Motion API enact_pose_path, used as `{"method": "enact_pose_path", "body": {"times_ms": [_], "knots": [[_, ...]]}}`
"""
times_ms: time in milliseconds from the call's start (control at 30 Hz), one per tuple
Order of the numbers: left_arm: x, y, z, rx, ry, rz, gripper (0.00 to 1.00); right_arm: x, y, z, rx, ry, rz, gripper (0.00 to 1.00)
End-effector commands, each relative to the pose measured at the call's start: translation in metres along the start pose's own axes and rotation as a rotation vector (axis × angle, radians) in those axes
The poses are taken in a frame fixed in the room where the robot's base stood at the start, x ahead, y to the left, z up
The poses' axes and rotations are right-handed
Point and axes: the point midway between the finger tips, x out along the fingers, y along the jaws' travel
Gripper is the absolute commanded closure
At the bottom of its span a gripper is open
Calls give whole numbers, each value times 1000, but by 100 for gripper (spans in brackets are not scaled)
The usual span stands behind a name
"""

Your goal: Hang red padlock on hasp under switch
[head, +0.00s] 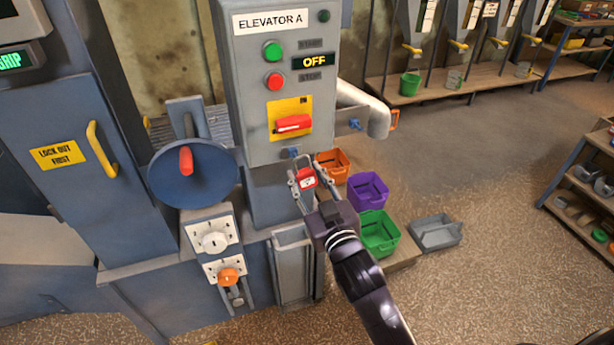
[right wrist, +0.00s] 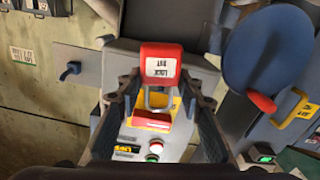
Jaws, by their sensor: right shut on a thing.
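The red padlock (head: 307,181) with a white label is held between the fingers of my right gripper (head: 304,171), just below the grey control box. In the right wrist view the padlock (right wrist: 160,60) sits between both fingertips, with its metal shackle (right wrist: 158,100) toward the box. The red-handled switch (head: 292,124) is on a yellow plate on the box, its handle roughly level. A small blue hasp (head: 293,153) is at the box's lower edge under the switch. The padlock is close below it; I cannot tell whether they touch. My left gripper is not in view.
The box (head: 250,100) reads ELEVATOR A and its display shows OFF. A blue round cover (head: 192,178) with a red handle is to its left. Orange, purple (head: 367,191) and green (head: 378,232) bins stand behind my right gripper. Open floor lies to the right.

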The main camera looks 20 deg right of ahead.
Motion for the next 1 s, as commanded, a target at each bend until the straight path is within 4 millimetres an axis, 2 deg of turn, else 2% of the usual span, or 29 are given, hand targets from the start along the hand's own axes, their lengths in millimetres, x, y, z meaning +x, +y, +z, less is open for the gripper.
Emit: {"method": "enact_pose_path", "body": {"times_ms": [800,1000], "knots": [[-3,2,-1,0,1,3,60,1,0,1,-1,1,0,92],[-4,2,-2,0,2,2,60,7,0,0,-1,2,0,92]]}}
